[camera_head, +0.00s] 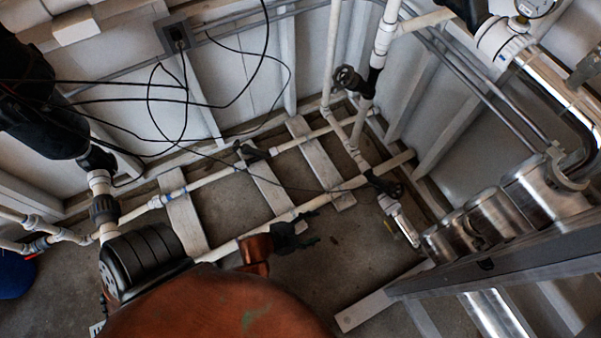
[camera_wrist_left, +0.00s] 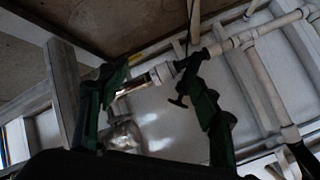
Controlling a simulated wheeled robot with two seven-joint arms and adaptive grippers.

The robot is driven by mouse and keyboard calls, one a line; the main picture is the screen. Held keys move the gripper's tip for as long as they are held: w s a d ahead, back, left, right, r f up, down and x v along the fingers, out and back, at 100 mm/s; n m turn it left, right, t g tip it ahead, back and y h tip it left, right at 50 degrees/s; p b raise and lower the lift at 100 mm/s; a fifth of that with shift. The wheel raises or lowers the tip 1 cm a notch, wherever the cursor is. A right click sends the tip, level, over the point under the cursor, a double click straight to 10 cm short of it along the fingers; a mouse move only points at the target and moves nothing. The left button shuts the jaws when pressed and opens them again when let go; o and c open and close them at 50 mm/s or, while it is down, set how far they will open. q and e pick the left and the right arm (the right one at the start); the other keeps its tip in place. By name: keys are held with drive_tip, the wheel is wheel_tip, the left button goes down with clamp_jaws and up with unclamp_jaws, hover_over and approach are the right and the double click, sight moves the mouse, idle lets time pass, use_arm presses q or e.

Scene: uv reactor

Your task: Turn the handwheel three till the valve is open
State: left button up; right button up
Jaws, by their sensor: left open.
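Three black handwheels show in the head view. One (camera_head: 347,78) is on the upright white pipe, one (camera_head: 248,152) is on the rear floor pipe, and one (camera_head: 384,186) is at the right end of the front floor pipe. I see no number marking which is handwheel three. My left gripper (camera_head: 313,228) is open and empty, left of and nearer than the right-end handwheel, apart from it. In the left wrist view its green-black fingers (camera_wrist_left: 155,66) stand wide apart. A dark valve part (camera_wrist_left: 180,99) shows beyond, close beside the right finger in the picture and partly hidden.
White pipes (camera_head: 225,248) run low over wooden slats (camera_head: 184,212). Metal cylinders (camera_head: 540,190) and a grey beam (camera_head: 500,262) stand at the right. Loose black cables (camera_head: 185,95) hang at upper left.

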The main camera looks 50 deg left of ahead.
use_arm(q)
drive_tip(key=shift+n+g, duration=0.6)
drive_tip(key=shift+n, duration=0.3)
drive_tip(key=shift+s+a+f, duration=0.15)
drive_tip(key=shift+s+f, duration=0.2)
drive_tip(key=shift+s, duration=0.4)
drive_tip(key=shift+s+a+f, duration=0.1)
drive_tip(key=shift+s+f, duration=0.25)
drive_tip(key=shift+s, duration=0.35)
drive_tip(key=shift+s+a+f, duration=0.15)
drive_tip(key=shift+s+f, duration=0.2)
drive_tip(key=shift+s, duration=0.4)
use_arm(e)
drive_tip(key=shift+s+f, duration=0.1)
drive_tip(key=shift+s, duration=0.25)
